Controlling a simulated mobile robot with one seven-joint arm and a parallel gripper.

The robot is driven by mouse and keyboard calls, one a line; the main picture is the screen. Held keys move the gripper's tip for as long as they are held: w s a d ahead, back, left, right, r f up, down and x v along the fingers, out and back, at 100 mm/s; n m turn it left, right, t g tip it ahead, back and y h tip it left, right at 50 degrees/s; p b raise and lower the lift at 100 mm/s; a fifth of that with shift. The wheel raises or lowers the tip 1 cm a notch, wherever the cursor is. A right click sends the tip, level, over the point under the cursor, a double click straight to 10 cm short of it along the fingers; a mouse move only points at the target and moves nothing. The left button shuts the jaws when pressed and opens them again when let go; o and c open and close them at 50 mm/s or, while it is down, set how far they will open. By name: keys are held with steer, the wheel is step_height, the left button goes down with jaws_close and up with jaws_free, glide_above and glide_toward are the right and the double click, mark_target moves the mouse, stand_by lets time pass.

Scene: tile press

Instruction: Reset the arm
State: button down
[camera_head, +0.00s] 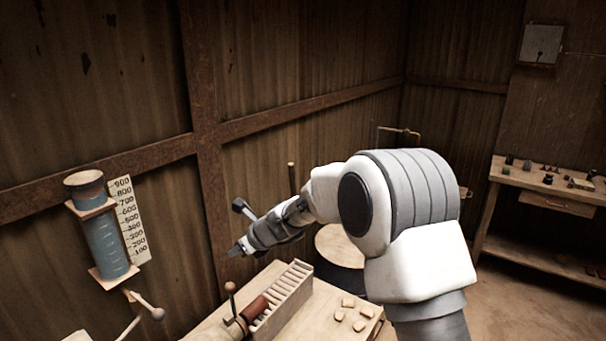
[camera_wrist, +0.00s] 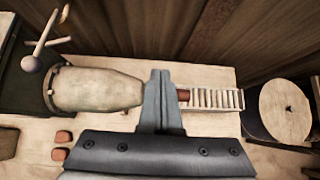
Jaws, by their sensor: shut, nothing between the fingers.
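My arm reaches out from the lower right in the head view and bends to the left over a wooden workbench. My gripper (camera_head: 238,249) is at the left end of the arm, in the air above the bench. It also shows in the wrist view (camera_wrist: 160,75), where its fingers are together with nothing between them. Below it lies the tile press, with a slatted box (camera_head: 291,292) and a reddish cylinder (camera_head: 254,308). The slatted box also shows in the wrist view (camera_wrist: 217,99), just right of the fingers, with a pale bulky cylinder (camera_wrist: 98,90) to their left.
Several small tile pieces (camera_head: 348,302) lie on the bench. A round-topped barrel (camera_head: 340,246) stands behind the arm. A blue measuring cylinder (camera_head: 104,240) with a number scale (camera_head: 129,220) hangs on the wall at left. A side table (camera_head: 548,178) with small objects stands at right, beyond open floor.

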steer(key=s+d+r+n+h+b, duration=0.1)
steer(key=s+d+r+n+b, duration=0.1)
steer(key=s+d+r+n, duration=0.45)
steer(key=s+d+r+n+h+b, duration=0.1)
steer(key=s+d+r+n, duration=0.3)
steer(key=s+d+n, duration=0.45)
steer(key=s+d+f+n+h+b, duration=0.3)
steer(key=s+d+n, duration=0.6)
steer(key=s+d, duration=1)
steer(key=d+h, duration=0.1)
steer(key=h, duration=0.1)
steer(key=shift+s+d+f+h+b, duration=0.2)
steer(key=shift+h+b, duration=0.1)
steer(key=shift+h, duration=0.1)
